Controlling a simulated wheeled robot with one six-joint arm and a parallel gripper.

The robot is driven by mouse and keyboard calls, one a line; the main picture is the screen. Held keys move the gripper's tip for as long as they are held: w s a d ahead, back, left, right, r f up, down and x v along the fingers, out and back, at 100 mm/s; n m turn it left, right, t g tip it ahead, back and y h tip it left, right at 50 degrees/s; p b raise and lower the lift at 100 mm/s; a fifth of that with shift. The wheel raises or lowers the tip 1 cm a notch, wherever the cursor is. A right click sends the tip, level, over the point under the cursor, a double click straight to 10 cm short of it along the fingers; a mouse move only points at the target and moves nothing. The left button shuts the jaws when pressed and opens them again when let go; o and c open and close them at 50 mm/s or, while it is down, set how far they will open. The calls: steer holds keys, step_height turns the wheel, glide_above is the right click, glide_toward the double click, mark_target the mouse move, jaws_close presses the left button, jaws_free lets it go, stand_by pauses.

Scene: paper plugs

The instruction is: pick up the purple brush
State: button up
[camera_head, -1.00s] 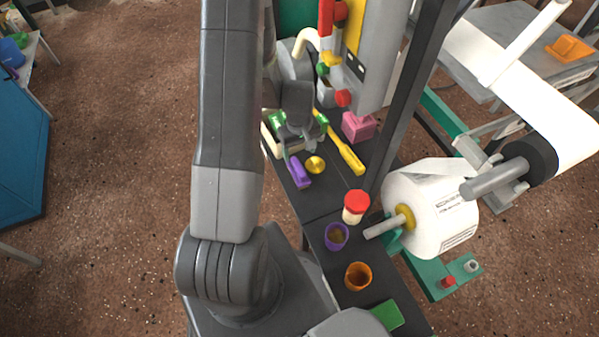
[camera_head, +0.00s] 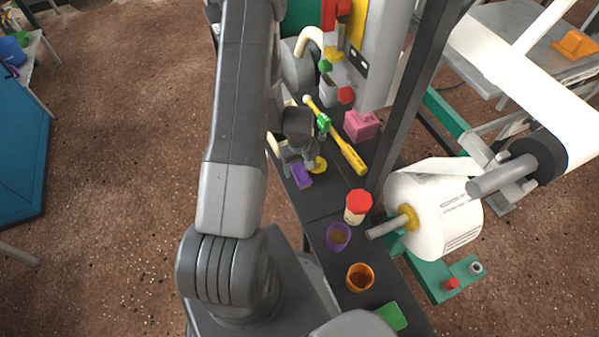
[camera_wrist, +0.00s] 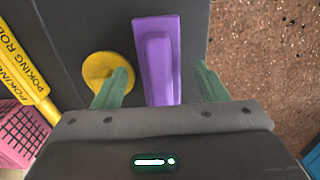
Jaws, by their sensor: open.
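The purple brush (camera_wrist: 158,62) lies on the dark tabletop in the wrist view, pointing away from me between the two green fingertips of my gripper (camera_wrist: 157,85). The fingers are apart, with a gap on each side of the brush. In the head view the brush (camera_head: 301,177) shows just below my gripper (camera_head: 300,162), partly hidden by it. Whether the fingertips are down at the height of the brush, I cannot tell.
A round yellow object (camera_wrist: 108,78) sits close beside the left finger. A yellow poking rod (camera_head: 347,152) and a pink basket (camera_head: 361,126) lie to the right. A red-lidded jar (camera_head: 357,206), purple cup (camera_head: 337,236) and orange cup (camera_head: 359,277) stand nearer. The table edge is right of the brush in the wrist view.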

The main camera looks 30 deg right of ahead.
mark_target(300, 166)
steer(key=shift+c, duration=0.3)
steer(key=c, duration=1.1)
steer(key=shift+r, duration=0.1)
step_height(300, 166, up, 10)
steer(key=shift+f+p, duration=0.1)
steer(key=shift+p, duration=0.75)
